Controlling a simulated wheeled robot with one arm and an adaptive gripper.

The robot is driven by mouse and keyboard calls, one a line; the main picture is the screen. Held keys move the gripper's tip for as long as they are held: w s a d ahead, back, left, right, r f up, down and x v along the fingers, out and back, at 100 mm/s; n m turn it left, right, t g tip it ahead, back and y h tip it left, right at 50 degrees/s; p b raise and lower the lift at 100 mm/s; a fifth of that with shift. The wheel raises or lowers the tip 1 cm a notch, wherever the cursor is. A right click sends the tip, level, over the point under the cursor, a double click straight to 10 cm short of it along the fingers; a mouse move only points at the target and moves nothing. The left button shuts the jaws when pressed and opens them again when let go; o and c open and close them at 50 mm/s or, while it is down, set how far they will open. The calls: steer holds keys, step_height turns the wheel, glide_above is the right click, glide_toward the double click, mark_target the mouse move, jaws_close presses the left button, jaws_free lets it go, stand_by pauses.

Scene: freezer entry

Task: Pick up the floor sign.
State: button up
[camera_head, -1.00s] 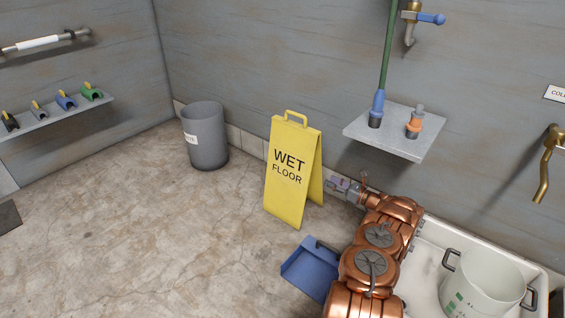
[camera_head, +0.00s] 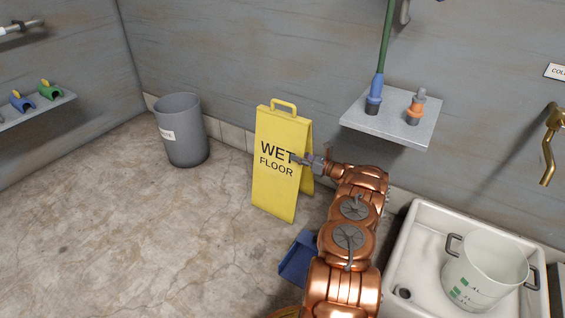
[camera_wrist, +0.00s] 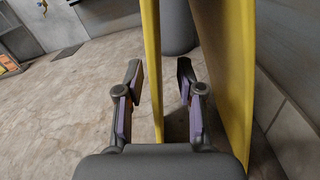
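The yellow floor sign (camera_head: 273,195) stands upright, folded out like an A, on the concrete floor in the head view. It reads "WET FLOOR" and has a loop handle on top. My gripper (camera_head: 307,160) is at the sign's right edge, about mid-height. In the wrist view my gripper (camera_wrist: 158,95) is open. The near edge of one panel of the sign (camera_wrist: 151,50) shows between the two fingers. The other panel (camera_wrist: 232,70) is to the right of the right finger.
A grey bin (camera_head: 182,135) stands behind the sign to the left. A blue dustpan (camera_head: 297,258) lies beside my arm. A wall shelf (camera_head: 385,128) overhangs at the right. A white sink (camera_head: 400,270) holds a bucket (camera_head: 485,270). The floor at left is clear.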

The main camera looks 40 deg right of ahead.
mark_target(290, 153)
steer(key=shift+b+x, duration=0.85)
steer(key=shift+x, duration=1.15)
steer(key=shift+a+r, duration=0.15)
jaws_close()
